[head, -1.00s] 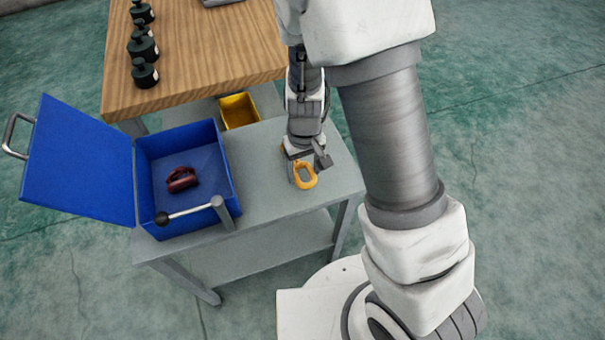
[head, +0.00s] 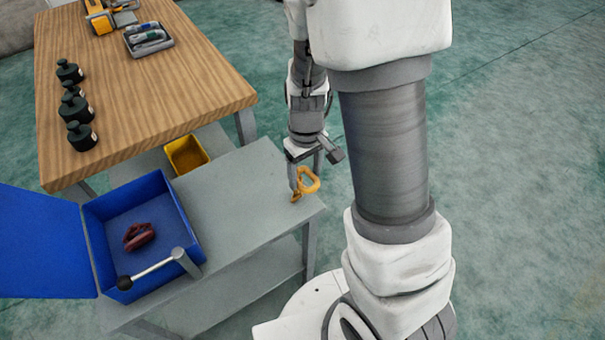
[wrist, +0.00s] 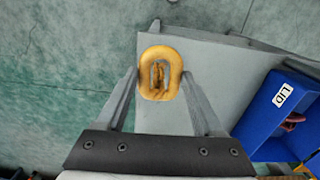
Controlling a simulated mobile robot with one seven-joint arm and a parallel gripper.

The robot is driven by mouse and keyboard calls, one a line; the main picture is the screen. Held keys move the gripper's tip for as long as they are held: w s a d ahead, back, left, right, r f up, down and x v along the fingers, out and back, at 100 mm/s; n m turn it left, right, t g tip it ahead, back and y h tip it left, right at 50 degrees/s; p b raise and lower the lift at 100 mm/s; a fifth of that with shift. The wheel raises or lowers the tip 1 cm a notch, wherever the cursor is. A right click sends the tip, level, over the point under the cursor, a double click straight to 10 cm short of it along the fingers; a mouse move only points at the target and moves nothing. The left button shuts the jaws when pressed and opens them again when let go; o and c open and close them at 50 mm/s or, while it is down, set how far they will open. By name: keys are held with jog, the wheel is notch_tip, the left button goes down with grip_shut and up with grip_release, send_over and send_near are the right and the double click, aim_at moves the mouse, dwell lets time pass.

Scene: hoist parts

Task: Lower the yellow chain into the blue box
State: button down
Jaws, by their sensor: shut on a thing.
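My gripper (head: 306,170) is shut on the yellow chain (head: 308,184), near the right edge of the grey bench. In the wrist view, the top link of the chain (wrist: 175,82) is between my two fingers (wrist: 160,78), with more links partly visible through its opening. I cannot tell whether the chain's lower end touches the bench. The blue box (head: 97,240) stands open on the left part of the bench, to the left of my gripper. It also shows at the right of the wrist view (wrist: 262,125).
A dark red part (head: 139,237) lies in the box. The blue lid (head: 40,245) is swung out left. A lever with a black knob (head: 150,268) crosses the box's front. A yellow bin (head: 186,154) sits behind. A wooden table (head: 150,80) carries dark weights (head: 82,136). The bench (head: 235,205) is bare between box and gripper.

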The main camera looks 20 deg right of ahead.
notch_tip(320, 180, up, 15)
jog(key=p, duration=1.1)
jog(key=shift+r+p, duration=0.2)
jog(key=shift+p, duration=0.15)
jog(key=w+a+p, duration=0.3)
jog(key=a, duration=3.3)
jog(key=shift+a+p, duration=0.2)
jog(key=shift+p, duration=0.1)
jog(key=shift+w+f, duration=0.1)
jog(key=shift+f, duration=0.05)
dwell(0.4)
